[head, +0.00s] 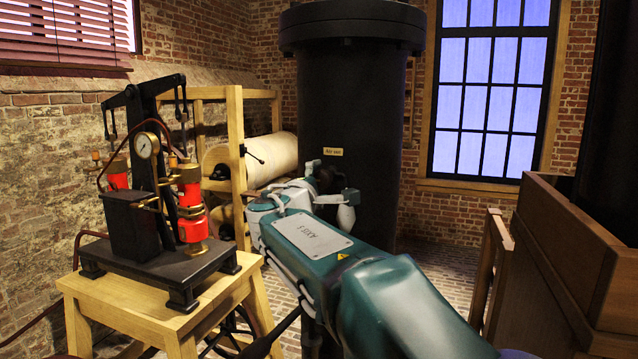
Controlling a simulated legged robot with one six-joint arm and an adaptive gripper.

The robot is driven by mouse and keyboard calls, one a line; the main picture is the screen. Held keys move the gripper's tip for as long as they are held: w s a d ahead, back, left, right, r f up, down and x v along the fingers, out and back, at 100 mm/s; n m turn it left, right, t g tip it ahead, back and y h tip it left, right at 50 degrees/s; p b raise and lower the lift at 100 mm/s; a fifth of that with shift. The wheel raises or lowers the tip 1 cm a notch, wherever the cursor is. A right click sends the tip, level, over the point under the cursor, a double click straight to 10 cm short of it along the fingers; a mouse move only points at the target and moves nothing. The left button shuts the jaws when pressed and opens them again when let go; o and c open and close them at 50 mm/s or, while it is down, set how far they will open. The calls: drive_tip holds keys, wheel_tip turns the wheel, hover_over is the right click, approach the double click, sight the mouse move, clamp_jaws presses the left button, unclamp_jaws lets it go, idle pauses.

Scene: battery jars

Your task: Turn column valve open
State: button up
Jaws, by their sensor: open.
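A tall black column (350,105) with a flanged top stands at the back centre. A small yellowish label plate (333,151) is fixed to its front. My gripper (328,181) is open at the far end of my teal arm, in front of the column just below the label. A dark part shows around the gripper; I cannot tell whether it is the valve or part of my gripper. The valve itself cannot be made out clearly behind my gripper and arm, nor can any contact with it.
A pump with a gauge and red cylinders (191,203) stands on a wooden stool (150,306) at left. Behind it is a wooden rack (237,130) with large pale rolls. A wooden enclosure (566,235) stands at right. Brick floor (450,262) shows between enclosure and column.

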drive_tip(key=shift+s+r, duration=0.1)
drive_tip(key=shift+s+a, duration=0.1)
drive_tip(key=shift+s, duration=0.25)
drive_tip(key=v, duration=1.1)
drive_tip(key=shift+a, duration=0.15)
drive_tip(key=s+d+f+m+g, duration=0.4)
drive_tip(key=s+d+f, duration=0.15)
drive_tip(key=d, duration=0.35)
drive_tip(key=s+d+f+m+g, duration=0.3)
drive_tip(key=s+d+f+g, duration=0.15)
drive_tip(key=d+f, duration=0.3)
drive_tip(key=s+f+m+g+y, duration=0.1)
drive_tip(key=s+f+m+y, duration=0.2)
drive_tip(key=s+f, duration=0.3)
drive_tip(key=s+d+f+m+g+y, duration=0.1)
drive_tip(key=s+f+m+g+y, duration=0.1)
drive_tip(key=s+f+m+y, duration=0.2)
drive_tip(key=s+f+m, duration=0.1)
drive_tip(key=s+f, duration=0.2)
drive_tip(key=s, duration=0.4)
drive_tip(key=shift+s+d+f+m, duration=0.2)
drive_tip(key=shift+s+d+m, duration=0.1)
drive_tip(key=shift+s, duration=0.1)
